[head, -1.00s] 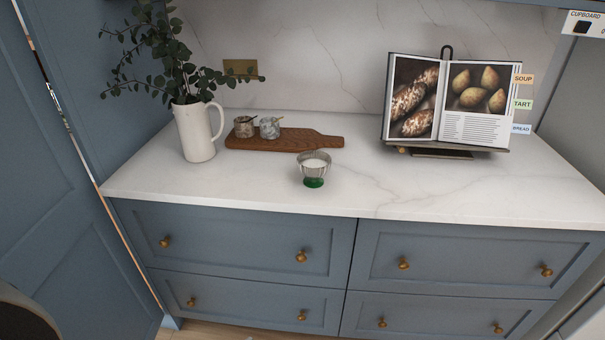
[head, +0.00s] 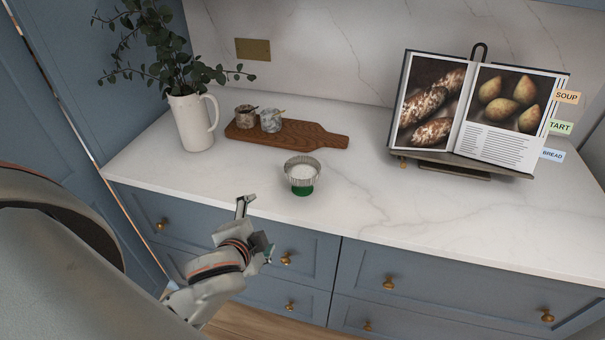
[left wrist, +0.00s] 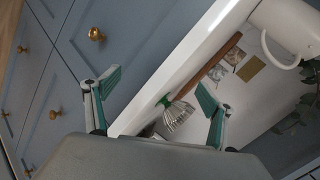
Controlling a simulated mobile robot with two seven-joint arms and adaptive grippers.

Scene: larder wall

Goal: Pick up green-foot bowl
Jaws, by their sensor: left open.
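The green-foot bowl (head: 302,173), ribbed and silvery with pale contents, stands upright on the white marble counter near its front edge. Its green foot shows below the cup. My left gripper (head: 256,226) is in front of the counter edge, to the lower left of the bowl and apart from it. Its two fingers are spread with nothing between them. In the left wrist view the bowl (left wrist: 178,114) appears tilted, beyond the open fingers (left wrist: 160,85) and nearer the right-hand one. My right gripper is out of view.
A wooden board (head: 307,135) with two small jars (head: 270,120) lies behind the bowl. A white jug (head: 191,122) with leafy stems stands left, and a cookbook on a stand (head: 470,112) right. Blue drawers with brass knobs (head: 389,283) are below. Counter right of the bowl is clear.

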